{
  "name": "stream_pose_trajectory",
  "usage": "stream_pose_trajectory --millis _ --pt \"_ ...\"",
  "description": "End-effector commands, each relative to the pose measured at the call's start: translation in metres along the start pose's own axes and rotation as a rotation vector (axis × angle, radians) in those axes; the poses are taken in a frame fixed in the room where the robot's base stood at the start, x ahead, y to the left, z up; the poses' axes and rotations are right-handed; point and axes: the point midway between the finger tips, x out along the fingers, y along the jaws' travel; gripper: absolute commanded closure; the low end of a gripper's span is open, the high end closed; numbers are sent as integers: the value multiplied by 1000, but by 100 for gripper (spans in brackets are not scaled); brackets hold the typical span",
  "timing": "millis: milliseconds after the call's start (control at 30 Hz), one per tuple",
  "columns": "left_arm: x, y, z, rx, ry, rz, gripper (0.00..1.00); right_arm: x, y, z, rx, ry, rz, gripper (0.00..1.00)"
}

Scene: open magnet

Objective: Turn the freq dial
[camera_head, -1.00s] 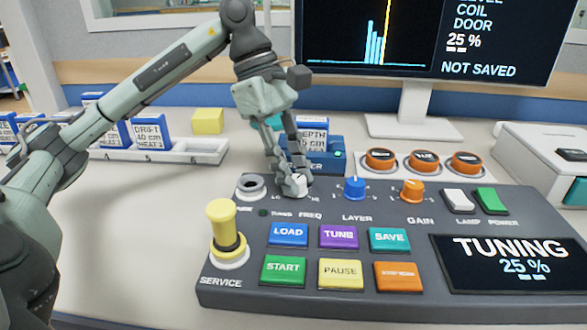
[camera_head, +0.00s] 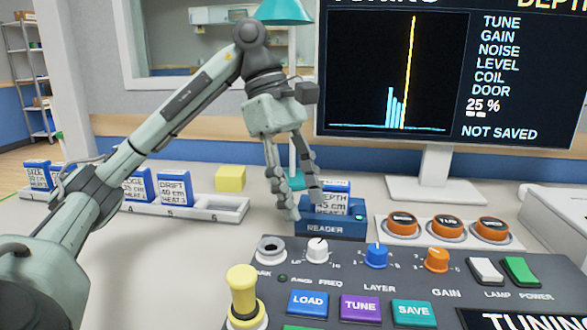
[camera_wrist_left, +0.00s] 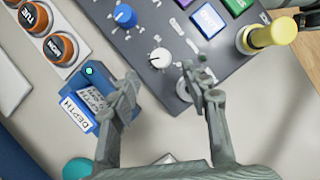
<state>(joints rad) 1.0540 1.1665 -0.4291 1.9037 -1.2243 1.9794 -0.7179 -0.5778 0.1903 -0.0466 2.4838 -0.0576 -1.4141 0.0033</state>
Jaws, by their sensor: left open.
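The white freq dial (camera_head: 317,250) sits on the dark control panel (camera_head: 345,269), above the FREQ label, with a pointer mark on it. It also shows in the left wrist view (camera_wrist_left: 160,58), ahead of the fingertips and apart from them. The monitor (camera_head: 445,70) shows a bar graph with a yellow line, 25 % and NOT SAVED.
The blue reader (camera_head: 333,229) holds a DEPTH card (camera_head: 333,203) close beside my left fingers. The blue layer dial (camera_head: 376,256) and orange gain dial (camera_head: 436,260) stand to the right. A yellow plunger (camera_head: 242,290) stands at the front left. A card rack (camera_head: 220,208) lies at the left.

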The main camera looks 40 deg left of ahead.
Motion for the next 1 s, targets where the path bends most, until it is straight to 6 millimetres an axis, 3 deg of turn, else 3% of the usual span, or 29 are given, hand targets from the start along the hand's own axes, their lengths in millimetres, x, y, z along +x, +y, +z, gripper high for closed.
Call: stream_pose_trajectory --millis 100,300,1000 --pt "-25 1 0 1 0 6 53 0 0 0 0 0 0 100" --pt "-43 0 0 1 1 3 53 0 0 0 0 -1 0 100" --pt "-50 0 0 1 0 -1 53 0 0 1 0 -2 0 100"
